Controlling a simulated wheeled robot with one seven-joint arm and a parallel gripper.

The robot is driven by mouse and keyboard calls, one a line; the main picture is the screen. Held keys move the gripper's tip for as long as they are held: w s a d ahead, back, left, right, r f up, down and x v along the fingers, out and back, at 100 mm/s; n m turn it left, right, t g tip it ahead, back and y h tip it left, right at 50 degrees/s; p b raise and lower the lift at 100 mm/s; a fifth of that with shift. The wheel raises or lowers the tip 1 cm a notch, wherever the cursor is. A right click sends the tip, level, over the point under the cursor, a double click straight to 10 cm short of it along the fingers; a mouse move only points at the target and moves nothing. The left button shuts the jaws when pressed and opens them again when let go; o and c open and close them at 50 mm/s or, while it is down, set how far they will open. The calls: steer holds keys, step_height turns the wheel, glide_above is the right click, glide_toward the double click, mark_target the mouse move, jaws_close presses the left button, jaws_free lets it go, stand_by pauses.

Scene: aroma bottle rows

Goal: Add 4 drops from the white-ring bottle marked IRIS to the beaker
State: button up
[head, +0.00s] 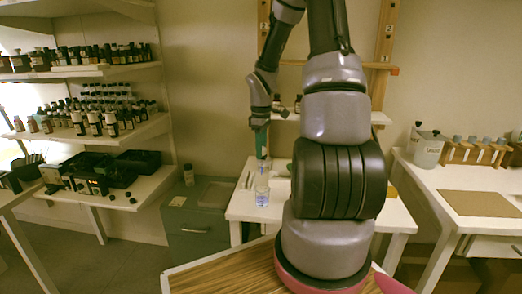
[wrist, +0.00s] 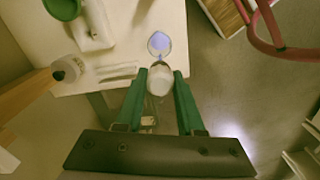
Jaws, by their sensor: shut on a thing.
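My gripper (head: 262,150) hangs over the white table, pointing down. In the wrist view its two green fingers (wrist: 160,72) are shut on a small pale bottle (wrist: 159,81). No ring or marking can be read on the held bottle. The glass beaker (head: 262,196) with blue liquid stands on the table below the gripper. It also shows in the wrist view (wrist: 159,43), just beyond the fingertips. The bottle is close to the beaker in that view, but I cannot tell its exact height or tilt.
Shelves at the left hold rows of dark bottles (head: 97,124) and black trays (head: 115,165). The white table (head: 238,207) has a clear front area. A grey cabinet (head: 190,230) stands left of it. A side table at the right carries a wooden rack (head: 470,154) and a jar (head: 428,150).

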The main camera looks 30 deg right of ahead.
steer(key=shift+f, duration=1.9)
jaws_close()
jaws_free()
